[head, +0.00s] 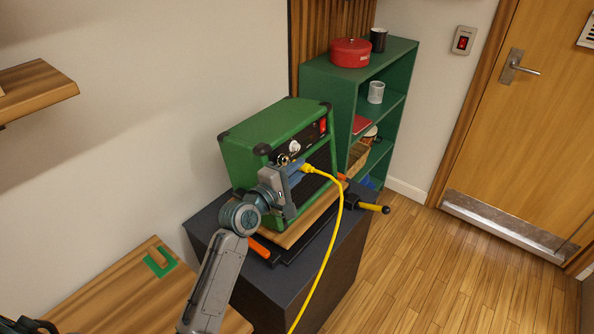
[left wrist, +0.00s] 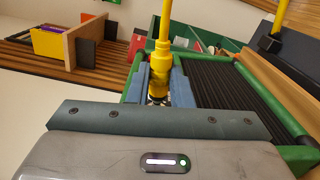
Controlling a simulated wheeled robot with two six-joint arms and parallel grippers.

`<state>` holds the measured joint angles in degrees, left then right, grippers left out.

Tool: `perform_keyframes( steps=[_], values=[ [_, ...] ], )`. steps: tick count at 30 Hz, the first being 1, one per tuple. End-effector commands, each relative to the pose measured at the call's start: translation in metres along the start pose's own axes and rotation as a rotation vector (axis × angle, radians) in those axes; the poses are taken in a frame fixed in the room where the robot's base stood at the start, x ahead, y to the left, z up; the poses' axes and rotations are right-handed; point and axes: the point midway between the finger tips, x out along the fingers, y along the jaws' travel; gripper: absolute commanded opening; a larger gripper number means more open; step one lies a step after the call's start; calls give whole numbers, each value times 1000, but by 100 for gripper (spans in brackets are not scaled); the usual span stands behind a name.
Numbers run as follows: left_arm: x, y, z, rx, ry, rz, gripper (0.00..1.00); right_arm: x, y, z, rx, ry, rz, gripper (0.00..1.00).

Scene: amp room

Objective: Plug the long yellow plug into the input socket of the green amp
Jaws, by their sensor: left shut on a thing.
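The green amp (head: 252,129) stands on a wooden board on a dark cabinet, its front facing right. My left gripper (head: 298,168) is in front of it, below the control panel (head: 309,139). It is shut on the yellow plug (head: 308,168), whose yellow cable hangs down toward the floor. In the left wrist view the long yellow plug (left wrist: 161,60) stands between the blue finger pads of my left gripper (left wrist: 160,92), beside the amp's black grille (left wrist: 232,95). The plug's tip and the input socket cannot be made out.
A green shelf (head: 342,88) with a red pot (head: 350,52) stands behind. A wooden table (head: 128,300) is at lower left. The floor at right is clear.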

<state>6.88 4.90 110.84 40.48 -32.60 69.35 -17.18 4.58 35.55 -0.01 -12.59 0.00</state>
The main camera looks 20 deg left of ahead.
Motion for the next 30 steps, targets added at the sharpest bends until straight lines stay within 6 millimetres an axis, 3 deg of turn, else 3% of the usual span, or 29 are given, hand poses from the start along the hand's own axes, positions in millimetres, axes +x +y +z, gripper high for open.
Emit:
perform_keyframes(
  steps=[30],
  values=[
    [0, 0, -8, 0, 0, 1, 0, -2, 1, 0, 0, -1, 1, 48]
  ],
)
